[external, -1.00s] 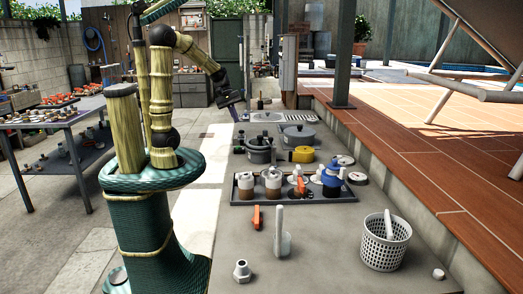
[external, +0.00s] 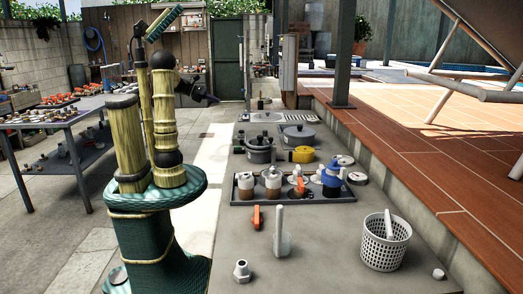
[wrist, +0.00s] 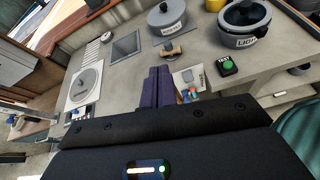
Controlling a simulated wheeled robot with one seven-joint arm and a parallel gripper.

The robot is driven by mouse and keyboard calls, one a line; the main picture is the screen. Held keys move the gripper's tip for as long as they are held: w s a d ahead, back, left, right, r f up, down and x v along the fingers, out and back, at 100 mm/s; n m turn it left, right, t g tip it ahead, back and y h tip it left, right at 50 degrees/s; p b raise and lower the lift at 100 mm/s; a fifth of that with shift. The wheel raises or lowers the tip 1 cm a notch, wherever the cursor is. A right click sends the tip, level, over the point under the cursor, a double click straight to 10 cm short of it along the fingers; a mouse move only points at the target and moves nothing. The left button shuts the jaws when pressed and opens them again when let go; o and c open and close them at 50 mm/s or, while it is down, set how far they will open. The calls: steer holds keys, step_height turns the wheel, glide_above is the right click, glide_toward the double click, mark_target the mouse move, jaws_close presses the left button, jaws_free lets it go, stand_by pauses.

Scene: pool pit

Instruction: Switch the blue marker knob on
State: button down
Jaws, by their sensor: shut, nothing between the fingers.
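My gripper (wrist: 158,86) shows in the wrist view as two dark purple fingers side by side, closed and empty, above the counter's edge. In the external view the arm's dark end (external: 209,98) sits beyond my column, left of the far counter end. Small blue and red pieces (wrist: 190,91) show just right of the fingertips in the wrist view, beside a pale card. They are too small to tell whether one is the blue marker knob or how it is set. No gripper contact with them is visible.
In the wrist view, a black box with a green button (wrist: 228,66) and a lidded pot (wrist: 167,18) stand on the counter. In the external view, a bottle tray (external: 235,196) and white basket (external: 381,250) occupy the nearer counter.

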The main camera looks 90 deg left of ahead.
step_height(320, 180, down, 36)
steer(key=s+a, duration=0.1)
steer(key=shift+s+n+y, duration=0.25)
steer(key=shift+n+y, duration=0.05)
steer(key=shift+n, duration=0.1)
steer(key=shift+r, duration=0.1)
steer(key=w, duration=0.9)
steer(key=shift+w+r, duration=0.25)
steer(key=shift+w, duration=0.05)
steer(key=shift+p, duration=0.3)
